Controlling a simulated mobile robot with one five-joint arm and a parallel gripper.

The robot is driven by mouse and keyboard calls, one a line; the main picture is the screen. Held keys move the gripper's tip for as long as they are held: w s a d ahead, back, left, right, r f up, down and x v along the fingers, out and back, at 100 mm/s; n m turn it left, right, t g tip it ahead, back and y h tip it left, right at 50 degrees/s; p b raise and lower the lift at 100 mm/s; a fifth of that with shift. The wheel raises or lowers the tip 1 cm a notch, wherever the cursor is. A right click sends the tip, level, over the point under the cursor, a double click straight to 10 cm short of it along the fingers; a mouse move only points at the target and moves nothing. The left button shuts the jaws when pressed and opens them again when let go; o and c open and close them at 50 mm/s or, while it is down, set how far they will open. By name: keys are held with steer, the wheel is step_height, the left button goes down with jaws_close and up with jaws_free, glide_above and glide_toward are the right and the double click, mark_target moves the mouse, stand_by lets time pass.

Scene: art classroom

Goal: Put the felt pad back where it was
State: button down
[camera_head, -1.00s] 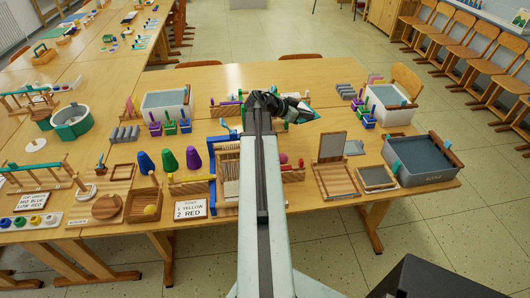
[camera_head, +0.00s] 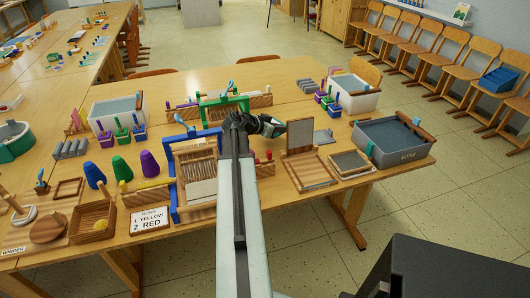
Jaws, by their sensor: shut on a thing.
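My gripper (camera_head: 279,128) is above the table, left of an upright grey panel in a wooden frame. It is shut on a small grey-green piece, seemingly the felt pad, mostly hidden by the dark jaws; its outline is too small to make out.
A grey basin (camera_head: 405,154) stands at the table's right end. A wooden frame with a grey screen (camera_head: 350,162) lies beside it. Bare wood (camera_head: 283,75) shows at the back.

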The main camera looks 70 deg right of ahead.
mark_target(279, 149)
step_height(279, 149, down, 8)
steer(key=b, duration=0.5)
steer(key=shift+r+b, duration=0.25)
steer(key=shift+b, duration=0.05)
steer(key=shift+r, duration=0.25)
steer(key=shift+f, duration=0.25)
steer(key=c, duration=1.6)
jaws_free()
steer(key=shift+r, duration=0.1)
steer(key=shift+r, duration=0.1)
